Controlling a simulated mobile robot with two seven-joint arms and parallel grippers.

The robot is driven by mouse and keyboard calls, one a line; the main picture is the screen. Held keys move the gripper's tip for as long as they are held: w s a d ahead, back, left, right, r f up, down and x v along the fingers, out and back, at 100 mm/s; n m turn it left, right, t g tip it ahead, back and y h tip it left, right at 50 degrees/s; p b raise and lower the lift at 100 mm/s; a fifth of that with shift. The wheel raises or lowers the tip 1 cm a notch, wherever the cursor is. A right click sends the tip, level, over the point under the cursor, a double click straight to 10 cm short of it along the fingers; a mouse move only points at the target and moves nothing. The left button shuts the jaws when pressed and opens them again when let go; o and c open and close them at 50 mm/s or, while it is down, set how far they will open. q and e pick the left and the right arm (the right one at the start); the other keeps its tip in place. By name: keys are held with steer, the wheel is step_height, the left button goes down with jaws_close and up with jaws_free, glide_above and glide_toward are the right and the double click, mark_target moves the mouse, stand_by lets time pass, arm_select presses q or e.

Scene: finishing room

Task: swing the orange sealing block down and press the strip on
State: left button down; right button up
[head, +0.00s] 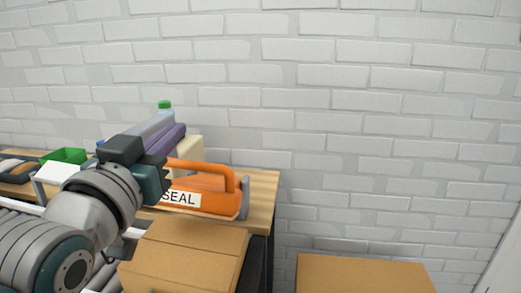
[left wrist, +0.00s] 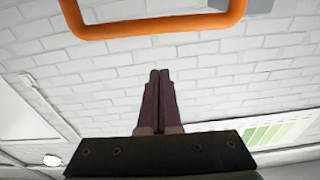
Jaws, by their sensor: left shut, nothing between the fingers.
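The orange sealing block (head: 217,199), labelled SEAL, stands at the bench's right end with its looped handle upward. It appears level, just behind a closed cardboard box (head: 190,252); I cannot tell whether it touches the box. My left gripper (head: 163,163) is shut and empty, at the left end of the orange handle. In the left wrist view, the shut fingers (left wrist: 160,76) point toward the wall, with the orange handle (left wrist: 160,28) across the top, apart from the fingertips in that picture. The strip is not visible. My right gripper is out of view.
A grey post (head: 245,197) stands at the block's right end. Purple and grey items, a cream item and a green tray (head: 63,155) are on the wooden bench (head: 262,190). Another cardboard box (head: 360,274) is at lower right. A gap lies between it and the bench.

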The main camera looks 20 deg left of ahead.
arm_select(q)
steer(key=shift+x, duration=0.85)
steer(key=f, duration=0.1)
steer(key=s+f, duration=0.1)
steer(key=f, duration=0.1)
steer(key=shift+s+d+f+b, duration=0.15)
steer(key=shift+f+b, duration=0.15)
steer(key=shift+f, duration=0.2)
